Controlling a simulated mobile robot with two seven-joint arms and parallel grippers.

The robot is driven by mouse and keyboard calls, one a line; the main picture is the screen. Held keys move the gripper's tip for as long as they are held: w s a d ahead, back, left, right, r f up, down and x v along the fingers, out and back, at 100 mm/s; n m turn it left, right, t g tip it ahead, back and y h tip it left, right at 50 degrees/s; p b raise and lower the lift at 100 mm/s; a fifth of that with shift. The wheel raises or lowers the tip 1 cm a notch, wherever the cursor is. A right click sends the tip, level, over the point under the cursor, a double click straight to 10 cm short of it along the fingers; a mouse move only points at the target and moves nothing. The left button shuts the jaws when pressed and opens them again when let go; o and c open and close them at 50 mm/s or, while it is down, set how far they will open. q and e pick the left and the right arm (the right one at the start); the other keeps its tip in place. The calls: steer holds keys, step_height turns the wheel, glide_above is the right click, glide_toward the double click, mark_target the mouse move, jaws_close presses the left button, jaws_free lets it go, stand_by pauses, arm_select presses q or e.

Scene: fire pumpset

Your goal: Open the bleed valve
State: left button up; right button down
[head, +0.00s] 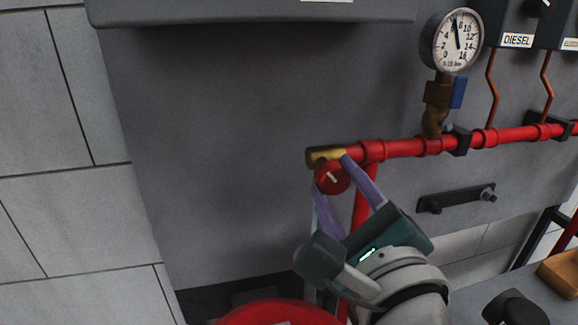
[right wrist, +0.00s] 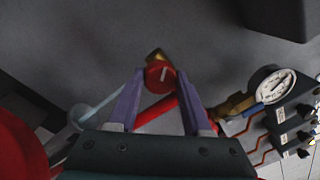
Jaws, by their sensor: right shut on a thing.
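The bleed valve is a round red knob (head: 331,178) with a white mark on its face. It sits on a brass fitting (head: 318,155) at the left end of the red pipe. My right gripper (head: 332,174) has its purple fingers on either side of the knob and is shut on it. In the right wrist view the knob (right wrist: 159,77) lies between the fingertips, its white mark close to upright and slightly tilted. The brass behind it is mostly hidden. My left gripper is not in view.
The red pipe (head: 405,148) runs right along the grey panel. A pressure gauge (head: 455,41) stands above it on a brass valve with a blue handle (head: 459,92). A black bracket (head: 456,199) is at lower right. A large red round thing (head: 275,314) is below.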

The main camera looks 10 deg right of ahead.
steer(key=n, duration=0.5)
steer(key=shift+r, duration=0.1)
steer(key=n+y+p, duration=0.1)
steer(key=n, duration=0.4)
steer(key=shift+n+p, duration=0.35)
steer(key=shift+n, duration=0.05)
steer(key=n+p, duration=0.1)
steer(key=n, duration=0.5)
steer(key=shift+d+r+n+y+p, duration=0.1)
steer(key=shift+n+y+p, duration=0.3)
steer(key=n+p, duration=0.1)
steer(key=n, duration=0.3)
steer(key=shift+n, duration=0.4)
steer(key=shift+c, duration=1.8)
jaws_free()
steer(key=shift+y, duration=0.3)
